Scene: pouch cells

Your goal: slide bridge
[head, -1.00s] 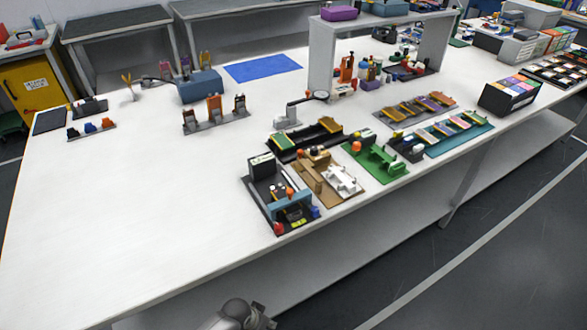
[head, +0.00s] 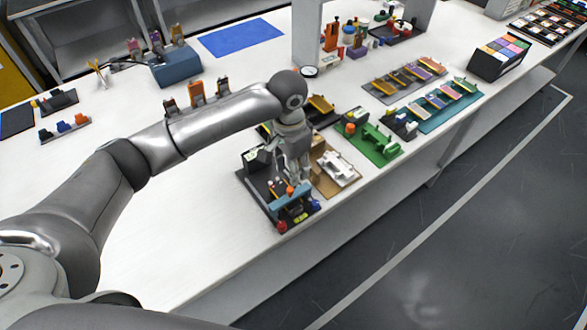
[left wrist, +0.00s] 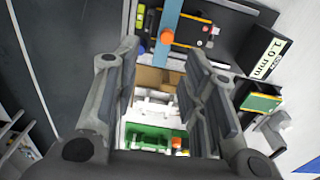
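A blue bridge (head: 290,203) spans the front part of a dark fixture (head: 248,184) at the near edge of the table. A black block with a "1.0 mm" label (left wrist: 268,58) stands on the fixture's right in that view. My left gripper (head: 297,176) hangs over the fixture's right side in the head view; its fingers (left wrist: 165,58) are apart with nothing held. Whether they touch the bridge is unclear. My right gripper is not visible.
A tan fixture with a white part (head: 341,167) and a green fixture (head: 374,145) sit right of the dark one. A black-and-yellow fixture (head: 321,104) is partly behind my arm. The table's left front is clear.

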